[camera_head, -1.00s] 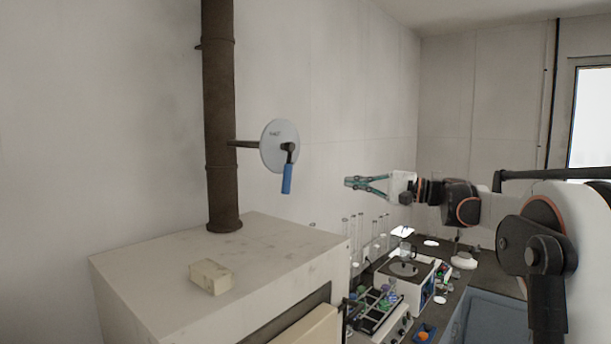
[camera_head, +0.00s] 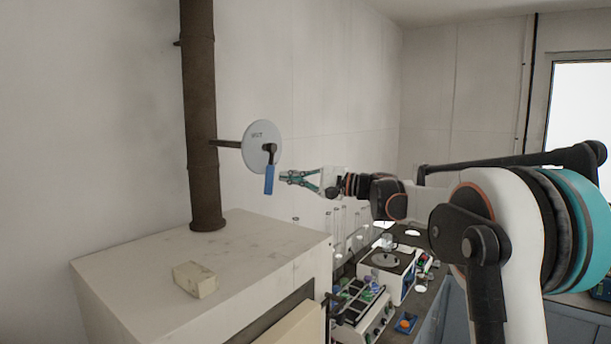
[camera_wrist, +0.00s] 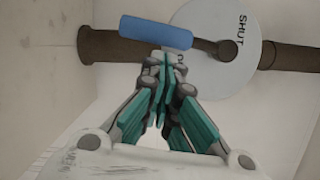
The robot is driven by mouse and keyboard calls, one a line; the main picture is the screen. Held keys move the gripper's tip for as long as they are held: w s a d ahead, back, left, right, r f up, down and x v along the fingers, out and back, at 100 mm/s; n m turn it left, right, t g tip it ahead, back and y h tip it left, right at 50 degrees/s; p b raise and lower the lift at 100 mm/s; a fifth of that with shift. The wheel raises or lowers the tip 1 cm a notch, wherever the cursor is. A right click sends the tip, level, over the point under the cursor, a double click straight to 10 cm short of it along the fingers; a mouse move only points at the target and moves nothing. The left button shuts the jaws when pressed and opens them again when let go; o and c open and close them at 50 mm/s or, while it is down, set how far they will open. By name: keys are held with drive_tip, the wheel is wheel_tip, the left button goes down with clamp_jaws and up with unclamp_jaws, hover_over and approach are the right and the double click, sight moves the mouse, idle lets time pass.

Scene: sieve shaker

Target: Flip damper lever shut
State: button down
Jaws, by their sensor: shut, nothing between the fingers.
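The damper lever has a blue grip (camera_head: 269,180) on a dark arm, pivoted on a pale round disc (camera_head: 258,146). In the head view the grip hangs straight down. The disc stands out from a brown vertical pipe (camera_head: 203,130) on a short rod. In the wrist view the blue grip (camera_wrist: 156,32) lies across the top, and the disc (camera_wrist: 215,40) reads "SHUT" near its right side. My gripper (camera_head: 284,177) is shut and empty, its tips just right of the blue grip. In the wrist view the tips of my gripper (camera_wrist: 158,62) appear just below the grip; I cannot tell whether they touch it.
A pale cabinet (camera_head: 130,270) stands under the pipe with a cream block (camera_head: 195,279) on top.

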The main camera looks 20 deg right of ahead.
drive_tip(key=shift+a, duration=0.35)
drive_tip(key=shift+a+f, duration=0.1)
drive_tip(key=shift+s+a+m+b, duration=0.2)
drive_tip(key=shift+m+b, duration=0.15)
drive_tip(key=shift+m, duration=0.05)
